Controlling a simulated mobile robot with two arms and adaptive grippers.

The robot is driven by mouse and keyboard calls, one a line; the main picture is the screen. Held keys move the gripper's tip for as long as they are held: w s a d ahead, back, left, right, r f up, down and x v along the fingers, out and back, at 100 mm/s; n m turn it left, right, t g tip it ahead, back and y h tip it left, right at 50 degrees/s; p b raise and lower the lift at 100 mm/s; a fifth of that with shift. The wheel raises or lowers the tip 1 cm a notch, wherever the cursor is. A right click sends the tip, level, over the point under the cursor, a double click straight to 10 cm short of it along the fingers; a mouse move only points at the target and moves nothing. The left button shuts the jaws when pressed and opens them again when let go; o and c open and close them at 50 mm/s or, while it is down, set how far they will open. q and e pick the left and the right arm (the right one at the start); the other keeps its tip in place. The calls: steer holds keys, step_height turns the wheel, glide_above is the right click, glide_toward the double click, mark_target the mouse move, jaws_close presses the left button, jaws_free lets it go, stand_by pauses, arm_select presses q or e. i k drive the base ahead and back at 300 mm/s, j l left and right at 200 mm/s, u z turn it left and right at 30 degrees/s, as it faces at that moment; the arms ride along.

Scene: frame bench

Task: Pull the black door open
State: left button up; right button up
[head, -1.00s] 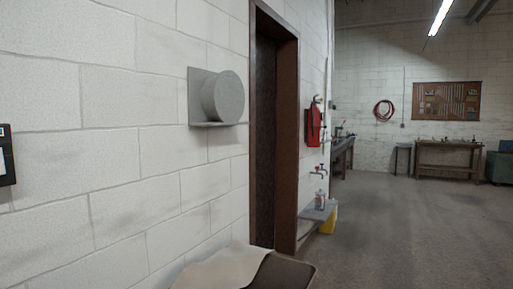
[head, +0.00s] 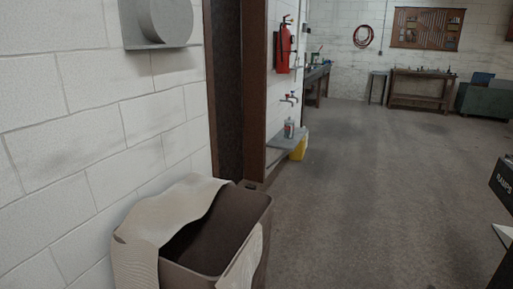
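A dark door (head: 228,90) is set in a brown frame (head: 252,100) in the white block wall, left of centre in the head view. I see it at a steep angle, and its handle cannot be made out. Its top is cut off by the picture's edge. Whether it is fully shut I cannot tell. Neither of my grippers is in view.
A brown bin (head: 256,215) with a pale liner stands against the wall in front of the door. A grey wall fixture (head: 165,22), a red fire extinguisher (head: 284,47), a tap (head: 290,98) and a low shelf (head: 285,143) are nearby. Open floor (head: 385,190) lies to the right.

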mark_target(226, 14)
steer(key=i+l+z, duration=0.4)
steer(key=i+l, duration=0.15)
steer(key=i, duration=0.25)
steer(key=i+l+z, duration=0.2)
steer(key=i, duration=0.2)
steer(key=i+l+z, duration=0.2)
steer(key=i, duration=0.2)
steer(key=i+u, duration=0.15)
steer(key=i, duration=1.6)
steer(key=i+j+u, duration=0.1)
steer(key=i+u, duration=0.65)
steer(key=i+l+u, duration=0.1)
steer(key=i+u, duration=0.3)
steer(key=i+l+u, duration=0.2)
steer(key=u, duration=0.15)
steer(key=i+l, duration=0.05)
steer(key=i, duration=0.05)
